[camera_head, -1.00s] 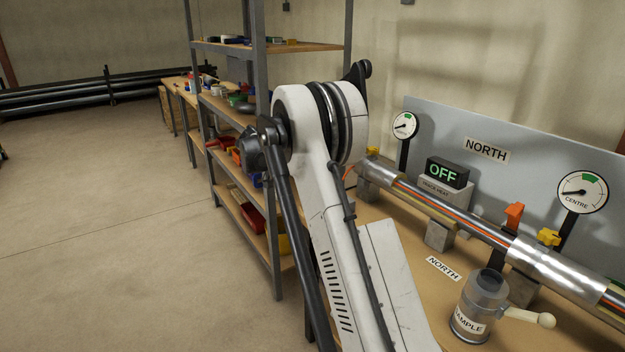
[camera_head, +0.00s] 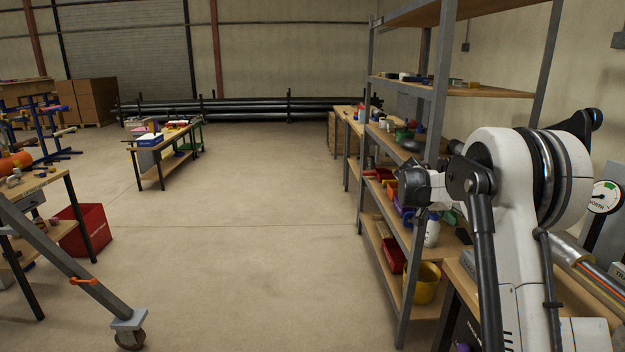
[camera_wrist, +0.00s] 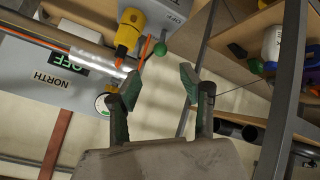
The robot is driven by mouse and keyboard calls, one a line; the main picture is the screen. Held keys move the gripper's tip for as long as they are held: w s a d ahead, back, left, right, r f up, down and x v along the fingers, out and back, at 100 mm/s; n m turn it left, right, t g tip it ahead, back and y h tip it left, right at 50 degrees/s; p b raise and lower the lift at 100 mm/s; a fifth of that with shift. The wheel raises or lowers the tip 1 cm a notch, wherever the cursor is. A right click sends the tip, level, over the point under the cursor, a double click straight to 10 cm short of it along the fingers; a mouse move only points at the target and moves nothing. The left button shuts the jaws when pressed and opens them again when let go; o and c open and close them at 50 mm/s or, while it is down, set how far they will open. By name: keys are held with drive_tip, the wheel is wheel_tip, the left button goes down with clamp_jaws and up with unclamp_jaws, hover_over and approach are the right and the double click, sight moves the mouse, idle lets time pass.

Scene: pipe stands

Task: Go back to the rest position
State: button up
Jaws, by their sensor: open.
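My gripper (camera_wrist: 160,86) shows in the wrist view with its two green-padded fingers spread apart. Nothing is between them. In the head view my white arm rises at the right. The far end of the arm is at the shelf rack's (camera_head: 439,110) near side in the picture; the fingers cannot be made out there. The metal pipe (camera_wrist: 75,46) with a yellow valve handle (camera_wrist: 128,32) lies to the upper left in the wrist view, apart from the fingers.
In the wrist view, the NORTH panel (camera_wrist: 30,82) is at left and shelf posts are at right. In the head view, bins such as a yellow one (camera_head: 425,284) sit on the rack. A wheeled stand (camera_head: 70,255) and red crate (camera_head: 84,230) are at left. The middle floor is clear.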

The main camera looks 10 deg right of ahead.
drive_tip(key=s+a+r+n+t+y, duration=0.25)
drive_tip(key=s+a+r, duration=0.35)
drive_tip(key=s+a, duration=0.4)
drive_tip(key=s+a+r+n+t+y, duration=0.2)
drive_tip(key=s+a+r+n, duration=0.25)
drive_tip(key=s+a, duration=0.55)
drive_tip(key=s+a+f+n+t+y, duration=0.1)
drive_tip(key=s+a+f+n+y, duration=0.1)
drive_tip(key=s+a, duration=0.5)
drive_tip(key=s+a+f+n+t+y, duration=0.1)
drive_tip(key=s+a+f, duration=0.4)
drive_tip(key=s, duration=1)
drive_tip(key=a+n+y, duration=0.1)
drive_tip(key=a+y, duration=0.1)
drive_tip(key=a, duration=0.1)
drive_tip(key=shift+t, duration=0.35)
